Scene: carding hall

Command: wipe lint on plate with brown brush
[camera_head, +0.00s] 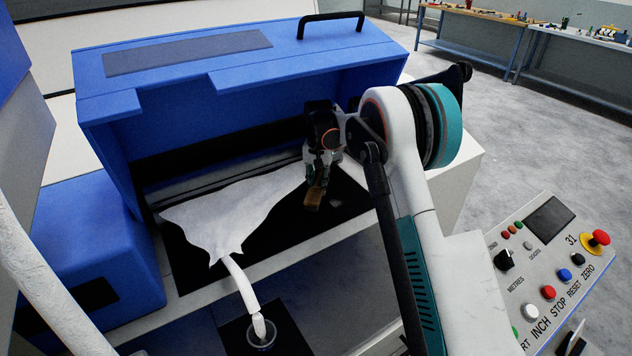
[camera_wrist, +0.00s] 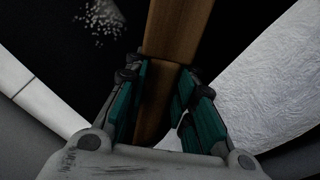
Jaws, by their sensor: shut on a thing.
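My gripper (camera_wrist: 157,105) is shut on the brown brush (camera_wrist: 178,28), with the handle running between its teal finger pads. In the head view the brush (camera_head: 314,197) hangs below my gripper (camera_head: 320,178), over the right part of the black plate (camera_head: 190,262). A patch of pale lint (camera_wrist: 103,18) lies on the black plate at the upper left of the wrist view, apart from the gripper. In the head view a small grey lint patch (camera_head: 336,203) shows just right of the brush. The brush's far end runs out of the wrist view, so its contact with the plate cannot be told.
A white fibre web (camera_head: 225,212) covers the plate's left and narrows into a sliver entering a round can (camera_head: 262,345). A raised blue cover (camera_head: 250,60) stands behind. A control panel (camera_head: 555,270) with several buttons is at the right. Open floor lies behind it.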

